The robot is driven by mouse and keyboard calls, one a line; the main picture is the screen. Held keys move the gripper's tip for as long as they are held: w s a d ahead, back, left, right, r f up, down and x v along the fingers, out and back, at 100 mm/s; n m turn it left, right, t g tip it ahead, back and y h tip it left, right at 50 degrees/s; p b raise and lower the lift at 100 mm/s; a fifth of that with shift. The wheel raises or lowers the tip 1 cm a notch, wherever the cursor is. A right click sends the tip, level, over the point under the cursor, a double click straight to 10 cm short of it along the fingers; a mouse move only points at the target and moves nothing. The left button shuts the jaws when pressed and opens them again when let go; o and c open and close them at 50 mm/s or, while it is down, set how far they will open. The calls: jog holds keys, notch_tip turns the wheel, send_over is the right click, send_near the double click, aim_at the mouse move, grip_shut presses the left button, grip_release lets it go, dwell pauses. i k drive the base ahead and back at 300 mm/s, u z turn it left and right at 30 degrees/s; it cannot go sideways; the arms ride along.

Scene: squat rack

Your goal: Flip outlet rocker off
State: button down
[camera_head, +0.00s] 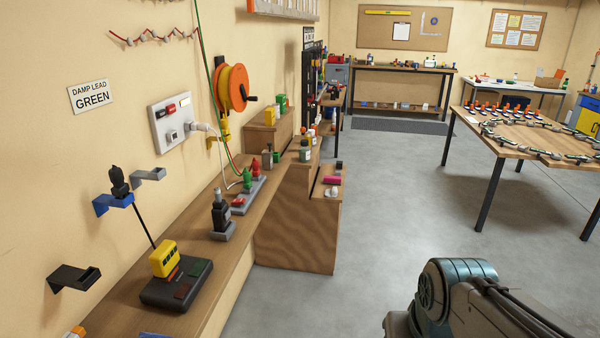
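The outlet (156,128) is a pale grey plate on the left wall, seen at a slant. A dark and red rocker (165,111) sits in its upper left part, too small to tell which way it is tipped. A white plug (200,127) sits at its right side with a cable running down from it. A small square part with a dark mark (171,135) is below the rocker. My arm shows at the bottom right, well away from the outlet. My gripper is out of view.
A wooden bench (200,262) runs along the wall below the outlet, bearing a black base with a yellow block (164,258) and a dark bottle (220,212). An orange reel (232,88) hangs right of the outlet. Blue (110,203) and black (72,277) brackets jut out. Grey floor is clear.

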aim_at(236, 201)
jog(key=i, duration=1.55)
jog(key=u, duration=0.85)
jog(key=i, duration=0.5)
jog(key=u, duration=0.2)
